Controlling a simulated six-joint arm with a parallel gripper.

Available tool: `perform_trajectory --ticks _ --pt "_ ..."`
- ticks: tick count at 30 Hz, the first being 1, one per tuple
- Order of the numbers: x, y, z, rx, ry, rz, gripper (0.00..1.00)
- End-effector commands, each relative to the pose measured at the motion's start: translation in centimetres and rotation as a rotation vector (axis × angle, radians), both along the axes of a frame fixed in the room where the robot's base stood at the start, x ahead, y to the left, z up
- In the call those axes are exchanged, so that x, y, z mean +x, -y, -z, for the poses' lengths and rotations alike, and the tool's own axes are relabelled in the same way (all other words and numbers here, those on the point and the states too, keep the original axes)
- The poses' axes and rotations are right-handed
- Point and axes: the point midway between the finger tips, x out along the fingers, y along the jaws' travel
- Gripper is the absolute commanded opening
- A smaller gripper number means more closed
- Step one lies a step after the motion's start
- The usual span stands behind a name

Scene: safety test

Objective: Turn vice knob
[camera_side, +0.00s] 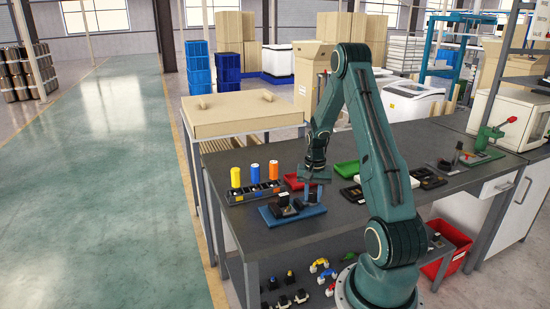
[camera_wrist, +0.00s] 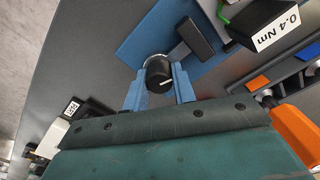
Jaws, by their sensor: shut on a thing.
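The vice knob (camera_wrist: 159,73) is a round black knob with a white mark and a silvery collar, in the upper middle of the wrist view. My gripper (camera_wrist: 159,84) has its blue fingers on either side of the knob and is shut on it. The knob sits by a blue base plate (camera_wrist: 140,48) with a black bar (camera_wrist: 195,35) beside it. In the side view the blue base (camera_side: 270,218) lies near the front of the dark bench, and my gripper (camera_side: 314,193) points down at its right end. The knob is hidden there by the fingers.
A black block labelled "0.4 Nm" (camera_wrist: 268,27) stands close to the right of the knob. Behind the base, a rack (camera_side: 255,192) holds yellow, blue and orange cylinders. Red and green trays (camera_side: 346,168) lie beyond my gripper. The bench's left front is clear.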

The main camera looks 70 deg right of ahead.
Motion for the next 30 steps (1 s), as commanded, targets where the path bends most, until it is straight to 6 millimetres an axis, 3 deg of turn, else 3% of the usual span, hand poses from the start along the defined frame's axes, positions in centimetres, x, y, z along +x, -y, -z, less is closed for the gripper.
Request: perform_trajectory --ticks 12,28,29,30 --pt "0.08 0.03 -0.05 -0.001 0.000 -0.254 0.04" --pt "0.10 0.04 -0.06 -0.002 0.001 -0.297 0.04" --pt "0.10 0.05 -0.06 -0.002 0.001 -0.297 0.28" --pt "0.10 0.04 -0.06 -0.002 0.001 -0.297 0.36"
